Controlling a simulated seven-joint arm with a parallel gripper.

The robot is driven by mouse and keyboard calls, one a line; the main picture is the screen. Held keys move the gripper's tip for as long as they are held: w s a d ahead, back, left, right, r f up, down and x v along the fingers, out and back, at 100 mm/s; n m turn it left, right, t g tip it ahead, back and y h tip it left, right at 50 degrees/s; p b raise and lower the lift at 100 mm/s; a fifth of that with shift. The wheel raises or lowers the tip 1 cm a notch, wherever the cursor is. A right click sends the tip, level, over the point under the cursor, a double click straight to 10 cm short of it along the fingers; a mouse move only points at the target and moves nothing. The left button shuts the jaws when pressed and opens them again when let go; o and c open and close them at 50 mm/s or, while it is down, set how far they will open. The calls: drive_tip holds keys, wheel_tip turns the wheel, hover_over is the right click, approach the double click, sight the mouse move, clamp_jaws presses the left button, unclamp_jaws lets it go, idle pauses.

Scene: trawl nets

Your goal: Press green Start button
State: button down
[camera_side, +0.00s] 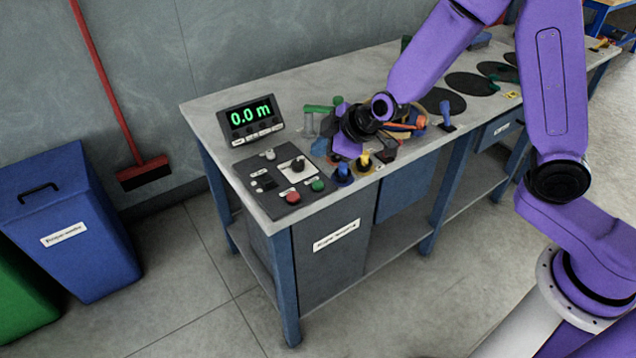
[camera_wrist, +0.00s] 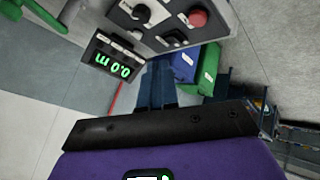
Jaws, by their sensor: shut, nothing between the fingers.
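The green button (camera_side: 318,185) sits at the front right of the grey control panel (camera_side: 262,193) in the side view. A red button (camera_side: 293,197) is just left of it and also shows in the wrist view (camera_wrist: 197,17). I do not make out the green button in the wrist view. My gripper (camera_side: 321,147) is behind the green button in the side view, near the panel's right end, and looks apart from it. Its dark blue fingers (camera_wrist: 157,72) are together and empty in the wrist view. My wrist partly hides the bench behind it.
A display (camera_side: 252,116) reading 0.0 m stands behind the panel. Blue and yellow knobbed levers (camera_side: 342,173) stand right of the green button. Green-handled and orange items crowd the bench around my wrist. Blue (camera_side: 70,225) and green bins stand on the floor at left.

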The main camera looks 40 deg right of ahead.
sight(320, 186)
drive_tip(key=shift+w+d+f+t+h, duration=0.15)
drive_tip(key=shift+w+d+t+h, duration=0.2)
drive_tip(key=shift+w, duration=0.3)
drive_tip(key=shift+w+d+f+t+h, duration=0.15)
drive_tip(key=shift+w+d, duration=0.25)
drive_tip(key=shift+w, duration=0.2)
drive_tip(key=shift+f, duration=0.15)
drive_tip(key=shift+f, duration=4.3)
